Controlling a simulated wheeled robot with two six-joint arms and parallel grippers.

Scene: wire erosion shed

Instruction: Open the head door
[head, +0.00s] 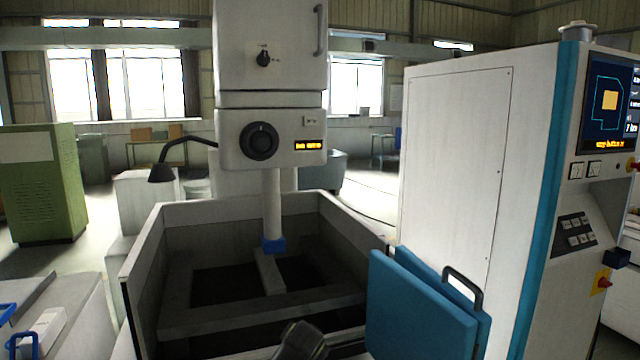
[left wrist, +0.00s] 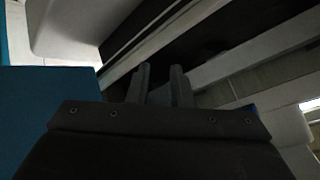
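The head door is the pale grey front panel (head: 285,45) on the upper machine head in the head view. A dark gripper part (head: 300,342), apparently my left, shows at the bottom edge of the head view, far below the door. In the left wrist view my left gripper (left wrist: 160,82) has its two fingers apart with nothing between them. The door does not show clearly there. My right gripper is in neither view.
The open-topped work tank (head: 140,275) stands below the head. Blue panels (head: 415,310) with a black handle stand at its right front. A tall control cabinet (head: 455,160) stands at the right. A lamp (head: 162,172) juts out left of the head.

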